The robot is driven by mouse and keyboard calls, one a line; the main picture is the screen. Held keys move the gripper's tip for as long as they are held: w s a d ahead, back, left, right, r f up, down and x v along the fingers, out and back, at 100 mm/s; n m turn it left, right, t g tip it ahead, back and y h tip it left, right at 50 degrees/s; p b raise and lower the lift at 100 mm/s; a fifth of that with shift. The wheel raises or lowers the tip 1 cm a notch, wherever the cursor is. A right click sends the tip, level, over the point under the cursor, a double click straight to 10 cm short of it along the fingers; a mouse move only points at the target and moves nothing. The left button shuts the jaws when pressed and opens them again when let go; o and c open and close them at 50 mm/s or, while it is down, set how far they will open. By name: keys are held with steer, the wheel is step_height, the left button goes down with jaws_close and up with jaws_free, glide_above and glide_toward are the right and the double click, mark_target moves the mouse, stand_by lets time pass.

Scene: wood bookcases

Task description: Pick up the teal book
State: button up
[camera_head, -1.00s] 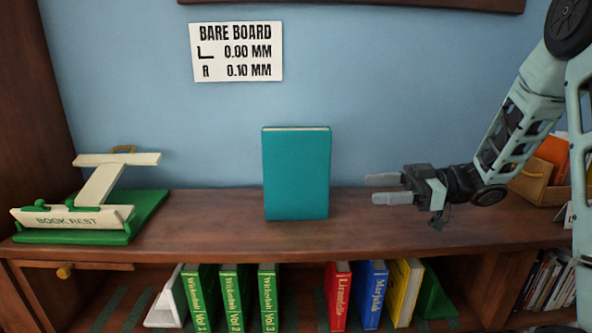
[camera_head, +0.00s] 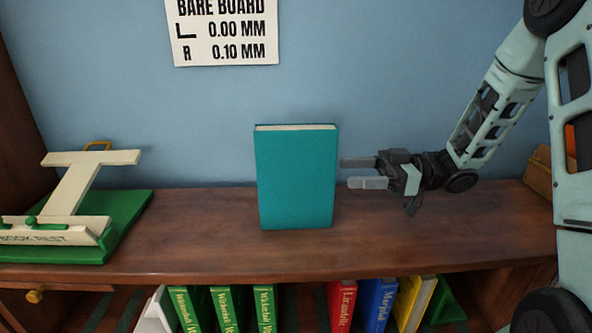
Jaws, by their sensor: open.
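The teal book (camera_head: 296,178) stands upright by itself on the wooden shelf top, its front cover facing me and its pale page edge showing along the top. My gripper (camera_head: 358,173) is just right of the book, at about the middle of its height. Its two fingers point left toward the book's right edge. The jaws are open and nothing is between them. The near finger looks a short gap away from the book; whether the far finger touches or passes behind it I cannot tell.
A cream and green book rest (camera_head: 75,205) stands at the left of the shelf top (camera_head: 200,240). Below, green volumes (camera_head: 225,308), a red book (camera_head: 341,305), a blue book (camera_head: 376,304) and a yellow book (camera_head: 413,302) stand in a row. A sign (camera_head: 222,32) hangs on the wall.

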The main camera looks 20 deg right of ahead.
mark_target(308, 169)
steer(key=p+x, duration=0.1)
steer(key=x, duration=0.3)
steer(key=shift+w+a+r, duration=0.1)
steer(key=shift+a, duration=0.2)
steer(key=p+x, duration=0.2)
steer(key=x, duration=0.1)
steer(key=p+x, duration=0.1)
steer(key=shift+w+a+r+p, duration=0.25)
steer(key=shift+r+p, duration=0.05)
steer(key=shift+r, duration=0.05)
steer(key=shift+w+a+f, duration=0.1)
steer(key=shift+a+f, duration=0.05)
steer(key=shift+a, duration=0.15)
steer(key=shift+c, duration=0.3)
jaws_close()
